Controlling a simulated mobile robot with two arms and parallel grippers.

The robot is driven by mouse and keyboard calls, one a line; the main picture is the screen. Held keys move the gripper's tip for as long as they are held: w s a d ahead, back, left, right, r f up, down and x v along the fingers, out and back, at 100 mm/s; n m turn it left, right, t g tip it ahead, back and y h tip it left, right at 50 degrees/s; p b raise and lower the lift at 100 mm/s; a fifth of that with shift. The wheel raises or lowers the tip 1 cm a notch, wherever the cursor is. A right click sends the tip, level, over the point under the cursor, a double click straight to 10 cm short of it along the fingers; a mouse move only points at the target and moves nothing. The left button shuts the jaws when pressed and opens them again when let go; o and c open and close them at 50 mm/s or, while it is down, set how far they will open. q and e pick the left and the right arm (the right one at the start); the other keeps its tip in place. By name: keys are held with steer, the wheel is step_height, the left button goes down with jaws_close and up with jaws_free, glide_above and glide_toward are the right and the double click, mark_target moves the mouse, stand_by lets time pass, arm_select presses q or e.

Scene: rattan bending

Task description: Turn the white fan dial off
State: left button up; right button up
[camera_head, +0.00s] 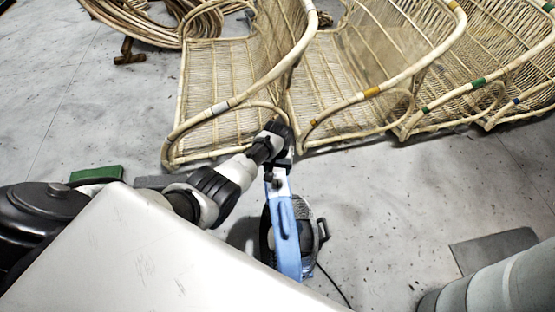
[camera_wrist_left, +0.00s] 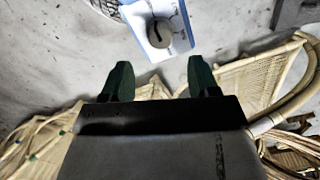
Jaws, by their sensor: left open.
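A blue fan (camera_head: 284,225) with a dark round cage stands on the floor below the middle of the head view. In the left wrist view its blue and white panel (camera_wrist_left: 181,42) carries a round off-white dial (camera_wrist_left: 158,40) with a dark curved mark on top. My left gripper (camera_head: 279,131) is by the panel end of the fan in the head view and partly hides it. In the left wrist view its two dark green fingers (camera_wrist_left: 160,78) are apart and empty, and the dial lies beyond their tips, not between them. My right gripper is not in view.
Several rattan chair frames (camera_head: 225,110) stand just behind the left gripper. Rattan coils (camera_head: 140,22) lie at the top left. A green block (camera_head: 97,174) lies left of the arm, and a grey mat (camera_head: 494,250) lies at the right. The floor right of the fan is mostly clear.

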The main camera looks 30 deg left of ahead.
arm_select(q)
steer(key=shift+r+p, duration=0.4)
steer(key=shift+r, duration=1)
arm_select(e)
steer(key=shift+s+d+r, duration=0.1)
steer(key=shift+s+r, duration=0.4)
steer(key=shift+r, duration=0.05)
